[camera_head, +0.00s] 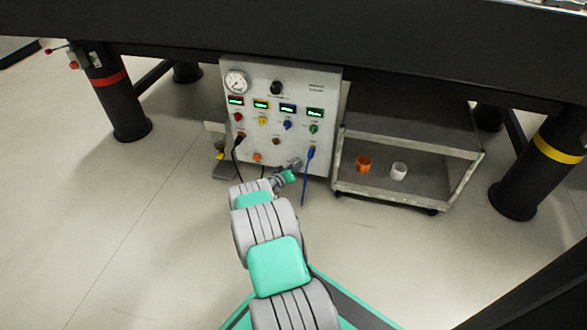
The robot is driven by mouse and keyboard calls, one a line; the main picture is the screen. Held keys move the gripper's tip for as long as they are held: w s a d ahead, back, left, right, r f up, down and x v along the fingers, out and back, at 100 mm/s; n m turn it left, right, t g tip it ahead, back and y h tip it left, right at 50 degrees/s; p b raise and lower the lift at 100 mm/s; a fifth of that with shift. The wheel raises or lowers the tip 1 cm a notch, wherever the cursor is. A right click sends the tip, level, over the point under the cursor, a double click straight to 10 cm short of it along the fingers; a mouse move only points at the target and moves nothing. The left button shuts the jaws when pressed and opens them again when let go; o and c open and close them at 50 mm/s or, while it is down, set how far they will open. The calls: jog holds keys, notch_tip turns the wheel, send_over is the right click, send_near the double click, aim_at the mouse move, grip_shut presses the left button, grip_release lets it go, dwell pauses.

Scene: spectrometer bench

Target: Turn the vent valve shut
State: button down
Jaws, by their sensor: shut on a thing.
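A white instrument panel (262,110) stands under the dark bench. My arm reaches forward to its lower front. My gripper (297,164) is small in view and shut on a small part there, which I take to be the vent valve. That part is mostly hidden by the gripper, so its angle cannot be told. The panel labels are too small to read.
The panel carries a round gauge (236,83), a black knob (277,88) and coloured knobs and displays. A blue cable (306,175) hangs close right of my gripper. A grey cart (405,187) with an orange cup (363,164) and a white cup (399,171) stands right.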

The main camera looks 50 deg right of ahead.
jog(key=shift+s+f, duration=0.1)
jog(key=shift+s, duration=0.15)
jog(key=c, duration=1.2)
grip_release()
jog(key=shift+d, duration=0.1)
jog(key=shift+c, duration=0.2)
jog(key=shift+o, duration=1)
jog(key=shift+w, duration=0.1)
jog(key=shift+w, duration=0.1)
jog(key=p+v, duration=0.4)
jog(key=v, duration=0.4)
